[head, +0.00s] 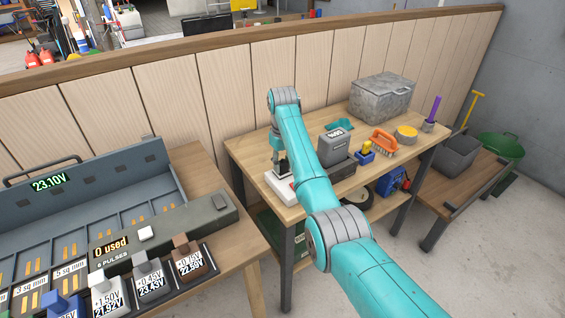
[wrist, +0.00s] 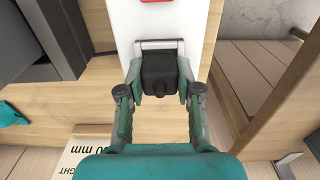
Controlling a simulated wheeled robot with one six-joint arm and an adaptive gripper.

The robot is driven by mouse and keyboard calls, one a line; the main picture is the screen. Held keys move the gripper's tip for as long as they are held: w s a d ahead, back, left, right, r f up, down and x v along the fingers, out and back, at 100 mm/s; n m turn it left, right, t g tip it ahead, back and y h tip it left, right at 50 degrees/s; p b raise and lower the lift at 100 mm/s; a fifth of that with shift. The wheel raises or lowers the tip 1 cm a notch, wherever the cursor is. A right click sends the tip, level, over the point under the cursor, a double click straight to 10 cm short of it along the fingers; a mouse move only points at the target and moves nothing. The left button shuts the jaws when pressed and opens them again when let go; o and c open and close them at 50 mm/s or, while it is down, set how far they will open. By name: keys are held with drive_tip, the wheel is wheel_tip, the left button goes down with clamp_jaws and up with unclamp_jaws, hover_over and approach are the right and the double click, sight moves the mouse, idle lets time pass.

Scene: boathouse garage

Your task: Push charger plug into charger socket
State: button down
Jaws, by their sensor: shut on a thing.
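The charger plug, a black block (wrist: 159,72), is between the fingers of my gripper (wrist: 160,82) in the wrist view, and the gripper is shut on it. Just beyond it is a white box (wrist: 151,20) with a red patch and a grey-framed opening (wrist: 160,45), which looks like the charger socket. The plug's far edge meets or overlaps this frame; I cannot tell how deep it sits. In the head view the white box (head: 277,184) lies at the near left of the workbench, with my gripper (head: 282,166) over it. My arm hides part of that area.
The workbench (head: 252,151) also holds a grey labelled block (head: 335,143), an orange brush (head: 382,141), a yellow roll (head: 406,132) and a metal box (head: 383,98). A panelled wall (head: 224,88) stands behind. A bench with a voltage-display case (head: 95,185) is at left.

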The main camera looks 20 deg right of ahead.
drive_tip(key=shift+f, duration=0.35)
drive_tip(key=c, duration=0.7)
unclamp_jaws()
drive_tip(key=shift+r, duration=3.8)
